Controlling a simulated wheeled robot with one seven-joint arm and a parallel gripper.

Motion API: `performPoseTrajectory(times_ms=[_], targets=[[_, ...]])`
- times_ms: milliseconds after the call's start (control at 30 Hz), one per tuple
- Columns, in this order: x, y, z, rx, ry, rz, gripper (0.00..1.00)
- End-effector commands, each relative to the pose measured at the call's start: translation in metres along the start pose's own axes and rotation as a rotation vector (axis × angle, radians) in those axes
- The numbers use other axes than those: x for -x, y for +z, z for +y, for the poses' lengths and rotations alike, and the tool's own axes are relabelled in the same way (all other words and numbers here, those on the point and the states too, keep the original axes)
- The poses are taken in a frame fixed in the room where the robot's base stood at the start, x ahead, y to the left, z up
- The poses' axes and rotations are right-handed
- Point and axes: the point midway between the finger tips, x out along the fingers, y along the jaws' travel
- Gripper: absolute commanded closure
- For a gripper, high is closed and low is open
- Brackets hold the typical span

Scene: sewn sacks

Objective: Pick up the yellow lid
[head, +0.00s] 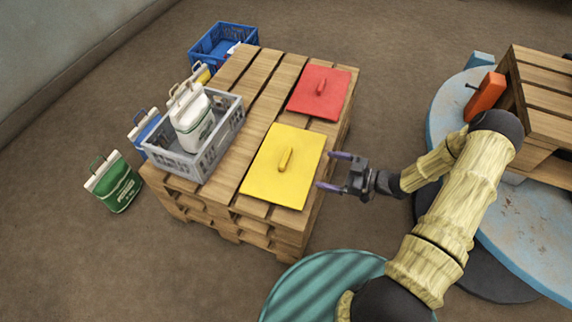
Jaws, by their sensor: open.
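The yellow lid (268,183) is a flat square panel with a raised bar handle (286,159) at its middle. It lies on the near right part of the wooden pallet stack (213,191). My gripper (331,171) is open and empty, just right of the lid, with its two purple-tipped fingers pointing left towards it. The fingertips look close to the lid's right edge; I cannot tell their height above it.
A red lid (334,86) lies behind the yellow one. A grey crate (203,161) holding a white sack (190,121) stands on the pallet's left. A green sack (120,189) and a blue crate (205,54) are on the floor. Another pallet stack (540,88) is at right.

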Motion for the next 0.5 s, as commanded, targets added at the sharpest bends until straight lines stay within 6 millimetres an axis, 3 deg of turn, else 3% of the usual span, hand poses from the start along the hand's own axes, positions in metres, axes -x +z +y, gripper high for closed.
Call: performPoseTrajectory(times_ms=[300,500], targets=[[-0.057,0.003,-0.001,0.001,-0.003,0.001,0.00],[-0.073,0.000,0.000,0.001,0.000,0.000,0.00]])
